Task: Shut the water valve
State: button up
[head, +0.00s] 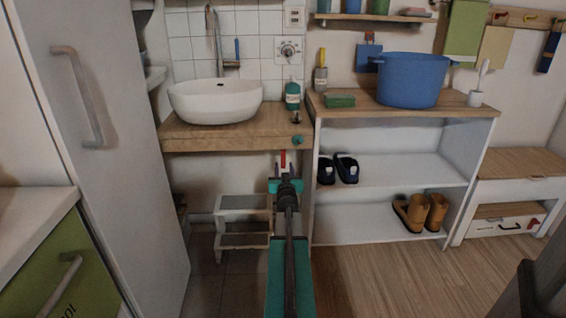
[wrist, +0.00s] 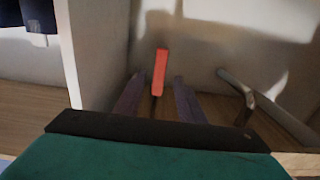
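The red valve lever (head: 283,159) stands upright under the sink counter, against the wall. It also shows as a red bar in the wrist view (wrist: 159,70). My gripper (head: 286,176) is just in front of it and below it in the head view. In the wrist view my gripper's two fingers (wrist: 158,84) are apart, with the lower end of the lever lined up between them. Gaps show on both sides, so no finger touches the lever. How deep the lever sits between the fingers is unclear. The valve body and pipe are hidden.
The wooden sink counter (head: 210,138) lies above my gripper. A step stool (head: 243,204) stands to the left in the head view. A white shelf unit (head: 385,172) with shoes stands close on the right, its side panel near my arm.

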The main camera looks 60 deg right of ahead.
aim_at(283, 161)
jog(key=shift+b+x, duration=0.65)
jog(key=shift+x, duration=2.8)
grip_shut()
